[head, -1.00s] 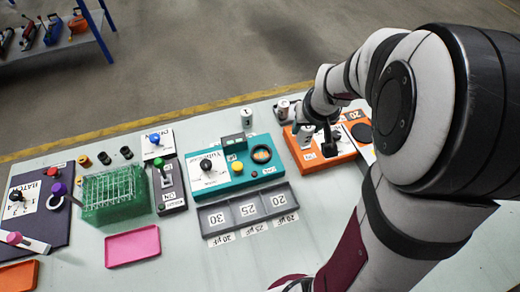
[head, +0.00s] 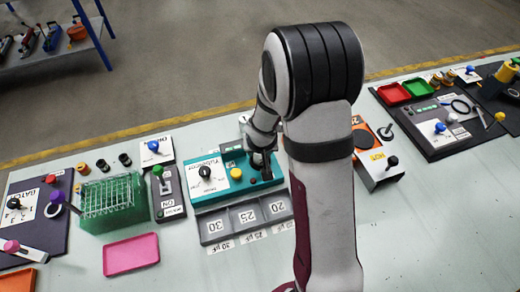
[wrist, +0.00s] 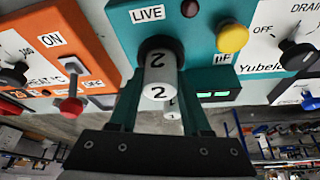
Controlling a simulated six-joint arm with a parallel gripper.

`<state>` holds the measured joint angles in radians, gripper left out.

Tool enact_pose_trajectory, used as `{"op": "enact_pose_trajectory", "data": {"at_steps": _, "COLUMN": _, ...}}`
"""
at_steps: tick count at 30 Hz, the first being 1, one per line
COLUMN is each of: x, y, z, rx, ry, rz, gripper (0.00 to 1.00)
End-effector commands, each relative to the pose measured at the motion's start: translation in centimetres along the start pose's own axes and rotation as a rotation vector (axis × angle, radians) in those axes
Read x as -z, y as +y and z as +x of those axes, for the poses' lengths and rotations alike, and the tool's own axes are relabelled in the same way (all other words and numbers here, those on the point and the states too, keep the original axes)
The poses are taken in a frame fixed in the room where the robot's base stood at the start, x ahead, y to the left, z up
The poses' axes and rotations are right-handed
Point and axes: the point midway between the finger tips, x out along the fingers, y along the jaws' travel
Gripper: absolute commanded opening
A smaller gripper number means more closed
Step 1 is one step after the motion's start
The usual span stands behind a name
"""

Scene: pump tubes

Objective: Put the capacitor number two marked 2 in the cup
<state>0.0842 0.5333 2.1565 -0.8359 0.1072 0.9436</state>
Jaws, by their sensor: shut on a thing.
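My gripper (wrist: 160,95) is shut on the white capacitor marked 2 (wrist: 158,88), which shows between the fingers in the wrist view. The dark round cup (wrist: 163,47) on the teal tester (wrist: 125,25) lies right at the capacitor's far end. I cannot tell whether that end is inside the cup or just above it. In the head view my gripper (head: 262,160) is over the right part of the teal tester (head: 220,190) and hides the cup and the capacitor.
Another white capacitor (wrist: 172,105) shows behind the held one. The tester has a yellow button (wrist: 232,37) and a lit display (wrist: 212,92). A grey sorting tray (head: 245,217) lies in front. An orange device (head: 362,138) stands to the right, partly hidden by my arm.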

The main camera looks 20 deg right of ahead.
Motion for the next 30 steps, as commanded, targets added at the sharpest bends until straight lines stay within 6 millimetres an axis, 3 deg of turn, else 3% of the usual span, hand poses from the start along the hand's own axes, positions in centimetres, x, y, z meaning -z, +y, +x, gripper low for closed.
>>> {"op": "enact_pose_trajectory", "data": {"at_steps": 6, "x": -0.1, "y": 0.1, "z": 0.3, "rx": -0.002, "ry": 0.001, "rz": -0.002, "gripper": 0.00}}
{"op": "enact_pose_trajectory", "data": {"at_steps": 7, "x": -0.1, "y": 0.1, "z": 0.3, "rx": -0.002, "ry": 0.001, "rz": 0.000, "gripper": 0.51}}
{"op": "enact_pose_trajectory", "data": {"at_steps": 12, "x": 0.0, "y": 0.1, "z": 0.2, "rx": -0.002, "ry": 0.002, "rz": 0.001, "gripper": 0.78}}
{"op": "enact_pose_trajectory", "data": {"at_steps": 24, "x": 0.1, "y": 0.0, "z": -0.1, "rx": -0.001, "ry": 0.002, "rz": 0.002, "gripper": 0.78}}
{"op": "enact_pose_trajectory", "data": {"at_steps": 30, "x": 0.2, "y": 0.0, "z": -3.5, "rx": 0.000, "ry": 0.006, "rz": 0.005, "gripper": 0.78}}
